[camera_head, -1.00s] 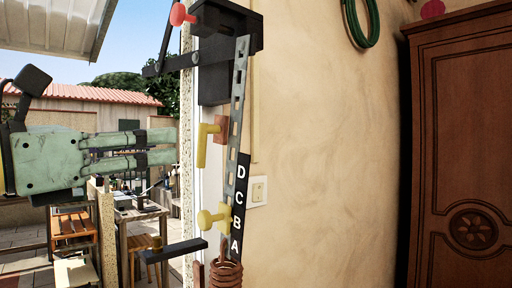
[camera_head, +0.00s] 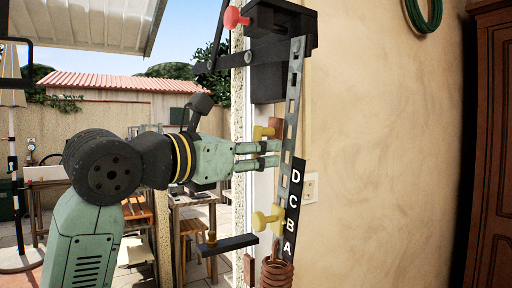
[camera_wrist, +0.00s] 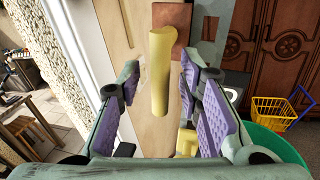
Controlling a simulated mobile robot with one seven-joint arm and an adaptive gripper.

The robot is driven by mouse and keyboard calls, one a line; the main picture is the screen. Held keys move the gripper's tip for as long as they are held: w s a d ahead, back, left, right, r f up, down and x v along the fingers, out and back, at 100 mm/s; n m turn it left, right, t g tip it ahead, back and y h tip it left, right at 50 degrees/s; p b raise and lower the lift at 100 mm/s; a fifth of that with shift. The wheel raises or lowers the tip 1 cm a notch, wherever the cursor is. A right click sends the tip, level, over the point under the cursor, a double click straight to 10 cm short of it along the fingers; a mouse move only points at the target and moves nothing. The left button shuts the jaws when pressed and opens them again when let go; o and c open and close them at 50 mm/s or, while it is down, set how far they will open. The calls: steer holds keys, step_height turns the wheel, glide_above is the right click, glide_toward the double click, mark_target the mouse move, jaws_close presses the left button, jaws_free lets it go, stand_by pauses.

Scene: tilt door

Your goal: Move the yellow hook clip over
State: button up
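The yellow hook clip (camera_head: 260,132) is a yellow bar on a brown block (camera_head: 275,126) mounted at the door edge. In the wrist view the yellow bar (camera_wrist: 159,75) hangs upright between my finger pads, below the brown block (camera_wrist: 172,22). My gripper (camera_head: 278,154) is open around the bar, and its purple pads also show in the wrist view (camera_wrist: 160,72). A gap shows on both sides of the bar. In the head view my fingers cover the lower part of the bar.
A yellow knob (camera_head: 265,218) sits lower beside the black D-C-B-A strip (camera_head: 292,205). A slotted metal bar (camera_head: 292,100) runs down from a black box (camera_head: 270,50). A dark bar (camera_head: 224,245) juts left below. A wardrobe (camera_head: 492,150) stands right.

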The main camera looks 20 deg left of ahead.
steer(key=shift+c, duration=0.6)
jaws_close()
